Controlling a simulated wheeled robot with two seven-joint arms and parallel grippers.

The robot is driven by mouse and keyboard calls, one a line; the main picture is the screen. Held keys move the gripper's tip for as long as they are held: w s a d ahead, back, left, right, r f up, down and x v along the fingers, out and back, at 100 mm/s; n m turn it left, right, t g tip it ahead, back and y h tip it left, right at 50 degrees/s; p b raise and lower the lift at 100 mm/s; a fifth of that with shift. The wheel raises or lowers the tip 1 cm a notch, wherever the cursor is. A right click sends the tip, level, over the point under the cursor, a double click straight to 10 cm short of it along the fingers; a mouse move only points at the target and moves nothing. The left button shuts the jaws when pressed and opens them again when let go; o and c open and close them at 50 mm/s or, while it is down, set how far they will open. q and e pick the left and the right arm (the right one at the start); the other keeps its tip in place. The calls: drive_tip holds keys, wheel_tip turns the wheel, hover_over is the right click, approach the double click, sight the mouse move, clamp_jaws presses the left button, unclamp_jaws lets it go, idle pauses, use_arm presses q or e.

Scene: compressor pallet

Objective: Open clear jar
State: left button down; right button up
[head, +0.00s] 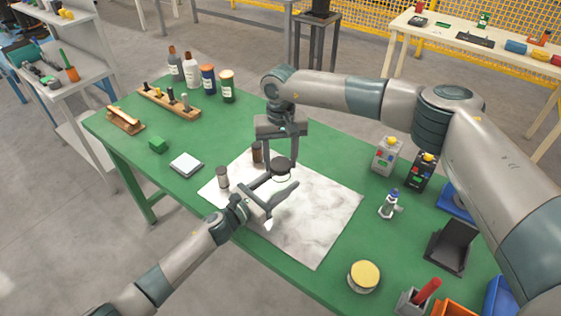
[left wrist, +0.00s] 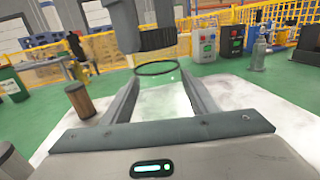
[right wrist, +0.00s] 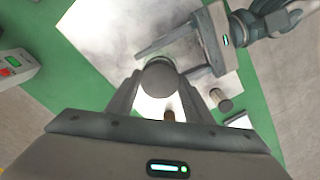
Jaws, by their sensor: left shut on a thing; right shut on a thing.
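The clear jar (left wrist: 160,92) is between the fingers of my left gripper (head: 282,192), above the white marbled mat (head: 316,222). Its see-through wall is hard to make out; a thin dark ring marks its top. My right gripper (head: 282,162) comes down from above and is shut on the dark round lid (head: 281,165). In the left wrist view the lid (left wrist: 157,40) is a little above the ring, with a gap between them. The right wrist view shows the lid's grey top (right wrist: 160,78) between my right fingers. The jar's base is hard to see.
Two small jars, one grey-brown (head: 222,177) and one dark brown (head: 257,152), stand near the mat's left and back edges. A yellow-lidded tin (head: 364,276), a small bottle (head: 390,204) and two button boxes (head: 387,155) stand to the right. The mat's front is clear.

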sight(280, 163)
drive_tip(key=shift+r, duration=0.3)
drive_tip(key=shift+r, duration=1.95)
use_arm(q)
drive_tip(key=c, duration=0.6)
unclamp_jaws()
drive_tip(key=b+v, duration=0.2)
drive_tip(key=v, duration=0.8)
drive_tip(key=shift+s+a+f+b, duration=0.1)
drive_tip(key=shift+s+a+b, duration=0.15)
drive_tip(key=shift+s+b, duration=0.05)
use_arm(e)
wheel_tip(280, 163, down, 3)
drive_tip(key=shift+r, duration=0.2)
use_arm(q)
drive_tip(key=shift+s+a, duration=0.4)
drive_tip(key=shift+a, duration=0.05)
use_arm(e)
drive_tip(key=shift+f, duration=0.1)
